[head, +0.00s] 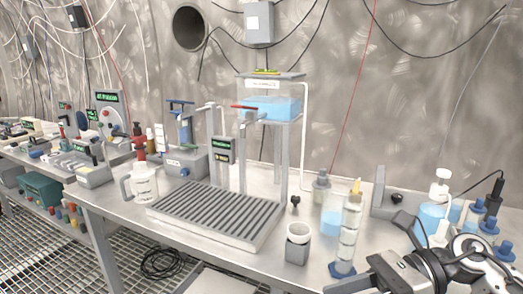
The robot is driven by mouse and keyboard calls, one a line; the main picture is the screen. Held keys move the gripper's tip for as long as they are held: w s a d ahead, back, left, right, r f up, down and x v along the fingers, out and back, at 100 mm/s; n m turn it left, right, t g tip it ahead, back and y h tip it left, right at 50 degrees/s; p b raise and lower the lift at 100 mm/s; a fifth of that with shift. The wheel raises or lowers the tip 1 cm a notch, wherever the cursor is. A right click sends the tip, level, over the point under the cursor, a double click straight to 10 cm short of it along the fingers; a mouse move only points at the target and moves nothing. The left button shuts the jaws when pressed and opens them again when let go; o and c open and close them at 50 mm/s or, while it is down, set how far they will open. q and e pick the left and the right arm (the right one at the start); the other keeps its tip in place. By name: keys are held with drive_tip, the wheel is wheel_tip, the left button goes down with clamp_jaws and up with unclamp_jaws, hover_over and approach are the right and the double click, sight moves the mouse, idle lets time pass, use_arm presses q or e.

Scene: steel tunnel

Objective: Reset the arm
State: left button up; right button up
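My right arm comes in at the lower right corner, and my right gripper (372,284) shows beside it at the bottom edge, in front of the bench. Its fingers are partly cut off by the frame, so I cannot tell whether it is open or shut. No object is clearly seen in it. My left gripper and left arm are not in view.
A steel bench (115,205) carries a grooved drain tray (215,215) and a water tank (270,105) on a stand. A clear cylinder (349,235), a small cup (298,243) and a wash bottle (436,205) stand near my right arm. Black cable (163,263) lies below.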

drive_tip(key=a+r+m+t+y, duration=0.2)
drive_tip(key=a+m+t+y, duration=0.35)
drive_tip(key=m, duration=0.65)
drive_tip(key=d+f+m+t+h, duration=0.2)
drive_tip(key=f+m+t+h, duration=0.3)
drive_tip(key=m, duration=0.5)
drive_tip(key=s+d+f+m+t+h, duration=0.1)
drive_tip(key=d+f+m+t+h, duration=0.15)
drive_tip(key=f+m+h, duration=0.6)
drive_tip(key=d+f+m+t+h, duration=0.2)
drive_tip(key=d+f+m+t, duration=0.15)
drive_tip(key=m, duration=0.95)
drive_tip(key=s+a+f+m+g+h, duration=0.1)
drive_tip(key=s+f+m+g, duration=0.3)
drive_tip(key=s+f, duration=0.3)
drive_tip(key=shift+s+a+f+m+g, duration=0.25)
drive_tip(key=shift+f+m+g, duration=0.1)
drive_tip(key=shift+f+m, duration=0.25)
